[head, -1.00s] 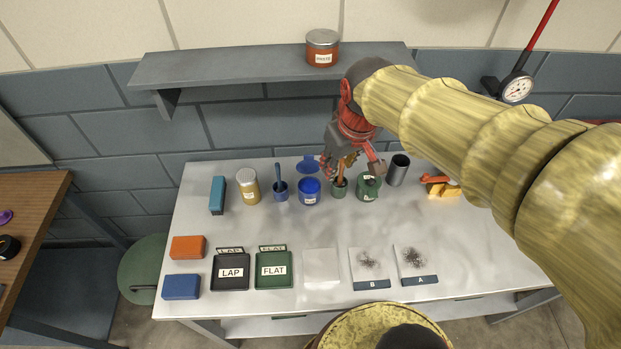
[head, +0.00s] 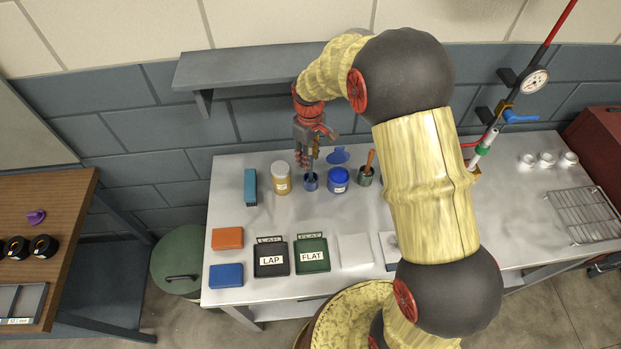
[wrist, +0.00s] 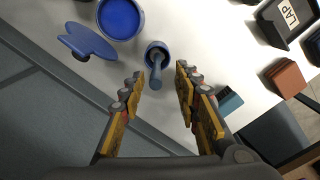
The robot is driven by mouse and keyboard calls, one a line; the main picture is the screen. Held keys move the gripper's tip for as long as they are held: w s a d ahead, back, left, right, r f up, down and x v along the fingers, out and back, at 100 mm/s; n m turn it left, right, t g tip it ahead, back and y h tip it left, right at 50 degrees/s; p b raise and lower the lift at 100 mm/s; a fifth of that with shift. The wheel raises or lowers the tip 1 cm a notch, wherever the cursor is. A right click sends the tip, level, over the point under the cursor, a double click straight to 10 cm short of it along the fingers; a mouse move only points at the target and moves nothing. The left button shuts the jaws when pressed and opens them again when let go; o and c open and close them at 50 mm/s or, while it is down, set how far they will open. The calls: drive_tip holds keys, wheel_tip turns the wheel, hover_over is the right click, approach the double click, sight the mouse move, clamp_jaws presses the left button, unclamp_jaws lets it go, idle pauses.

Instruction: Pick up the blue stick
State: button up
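The blue stick (wrist: 157,68) stands in a small blue cup (head: 311,184) on the white table. In the wrist view the stick leans up out of the cup (wrist: 150,50) toward the camera, between the two fingers. My gripper (head: 307,163) is above the cup in the head view, pointing down. In the wrist view my gripper (wrist: 160,78) is open, with a finger on either side of the stick and a gap on both sides. In the head view the gripper hides most of the stick.
The open blue jar (head: 339,178) stands right of the cup, its blue lid (head: 338,155) behind it. A yellow jar (head: 281,178) stands left. A green cup (head: 365,177) with an orange-brown stick stands further right. A grey shelf (head: 245,70) is on the wall behind.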

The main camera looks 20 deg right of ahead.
hover_over(311, 181)
drive_tip(key=f, duration=0.5)
drive_tip(key=shift+w+d, duration=0.1)
drive_tip(key=shift+w, duration=0.3)
drive_tip(key=c, duration=0.8)
clamp_jaws()
